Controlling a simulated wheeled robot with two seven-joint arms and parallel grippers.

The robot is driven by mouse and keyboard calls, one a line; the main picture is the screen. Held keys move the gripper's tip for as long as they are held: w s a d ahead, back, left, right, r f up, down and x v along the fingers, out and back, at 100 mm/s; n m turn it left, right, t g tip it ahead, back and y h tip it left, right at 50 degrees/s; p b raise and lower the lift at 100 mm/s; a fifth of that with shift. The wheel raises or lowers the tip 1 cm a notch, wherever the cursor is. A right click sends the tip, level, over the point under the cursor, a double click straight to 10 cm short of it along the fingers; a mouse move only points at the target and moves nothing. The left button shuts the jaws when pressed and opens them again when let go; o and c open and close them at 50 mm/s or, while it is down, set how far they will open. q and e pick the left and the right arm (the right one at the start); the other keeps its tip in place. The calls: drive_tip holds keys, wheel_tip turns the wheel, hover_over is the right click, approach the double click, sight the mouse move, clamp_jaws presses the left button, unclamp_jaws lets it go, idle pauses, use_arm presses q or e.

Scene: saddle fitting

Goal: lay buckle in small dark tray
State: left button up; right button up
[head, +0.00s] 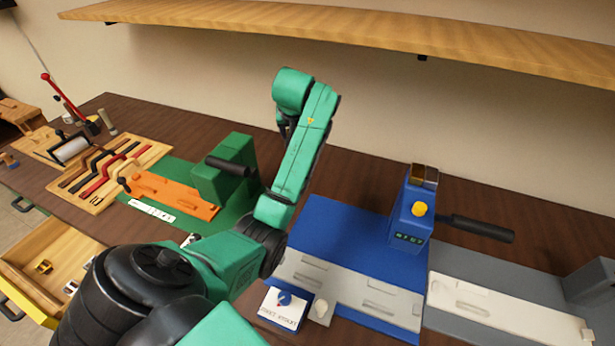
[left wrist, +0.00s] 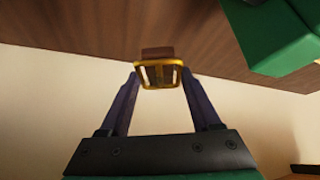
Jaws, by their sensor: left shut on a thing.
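The buckle (left wrist: 158,73) is a gold-yellow frame between the fingertips of my left gripper (left wrist: 160,78) in the left wrist view. The gripper is shut on it. A small brown block-like shape (left wrist: 157,53) shows just past the buckle; I cannot tell whether it is part of the buckle or the tray. In the head view my left arm rises over the bench, and its gripper (head: 285,130) is mostly hidden by the wrist, with the buckle out of sight. I cannot make out the small dark tray in the head view. My right gripper is not in view.
A blue press (head: 408,215) with a black lever stands on the right, a green press (head: 225,170) left of my arm. An open drawer (head: 35,255) at lower left holds small yellow pieces. A wooden shelf (head: 400,38) hangs above. Dark bench top (head: 345,180) is bare behind the blue mat.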

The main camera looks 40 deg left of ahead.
use_arm(q)
drive_tip(key=shift+s+d+f, duration=0.1)
drive_tip(key=shift+f, duration=0.35)
drive_tip(key=f+p, duration=0.1)
drive_tip(key=f, duration=0.5)
drive_tip(key=f+p, duration=0.1)
drive_tip(key=f, duration=0.5)
drive_tip(key=f+p, duration=0.1)
drive_tip(key=f, duration=0.5)
drive_tip(key=shift+s+d+f, duration=0.15)
drive_tip(key=shift+s+d, duration=0.1)
drive_tip(key=shift+s, duration=0.05)
drive_tip(key=shift+w+a+f, duration=0.1)
drive_tip(key=shift+f, duration=0.25)
drive_tip(key=o, duration=1.4)
drive_tip(key=shift+r, duration=0.1)
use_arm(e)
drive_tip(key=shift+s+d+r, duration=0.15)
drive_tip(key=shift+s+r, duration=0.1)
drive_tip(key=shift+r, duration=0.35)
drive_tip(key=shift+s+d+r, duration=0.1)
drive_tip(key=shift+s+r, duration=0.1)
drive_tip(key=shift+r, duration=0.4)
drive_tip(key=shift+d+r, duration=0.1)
